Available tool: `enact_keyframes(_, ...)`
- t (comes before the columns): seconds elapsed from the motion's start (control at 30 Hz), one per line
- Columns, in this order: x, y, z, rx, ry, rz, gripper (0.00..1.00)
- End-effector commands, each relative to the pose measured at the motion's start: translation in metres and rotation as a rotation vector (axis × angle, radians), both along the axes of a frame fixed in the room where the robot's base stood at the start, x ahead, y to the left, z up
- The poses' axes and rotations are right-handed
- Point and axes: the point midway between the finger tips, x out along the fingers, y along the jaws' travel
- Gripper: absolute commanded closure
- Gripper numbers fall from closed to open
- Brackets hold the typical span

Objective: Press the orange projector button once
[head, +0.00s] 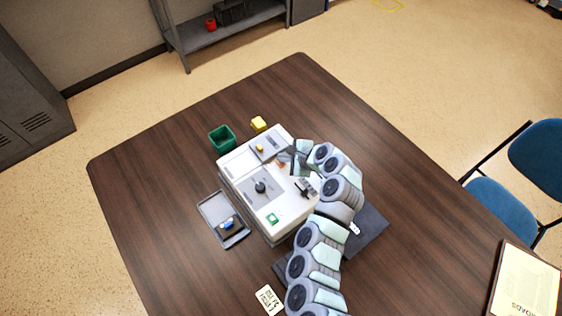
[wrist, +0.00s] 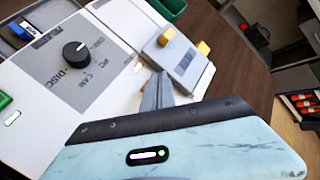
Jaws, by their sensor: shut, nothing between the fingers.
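A white console (head: 248,207) stands on the dark wooden table. A small orange patch (head: 281,164), which looks like the orange button, shows on its top right beside my fingertips. In the wrist view my fingers (wrist: 157,92) point at the white surface beside the grey yellow-tipped switch panel (wrist: 174,55). I cannot tell whether they touch anything.
A black knob (head: 260,187) sits on the console's grey panel, and a green-marked square (head: 272,218) nearer. A grey tray (head: 211,208) lies left. The table's left side is clear.

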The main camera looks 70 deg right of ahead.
Motion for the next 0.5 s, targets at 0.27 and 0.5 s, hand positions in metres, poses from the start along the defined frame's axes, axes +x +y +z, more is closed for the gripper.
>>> enact_keyframes(0.27, -0.0003, 0.0000, -0.0092, 0.000, 0.001, 0.000, 1.00)
enact_keyframes(0.5, -0.0001, 0.0000, -0.0083, 0.000, 0.000, 0.000, 1.00)
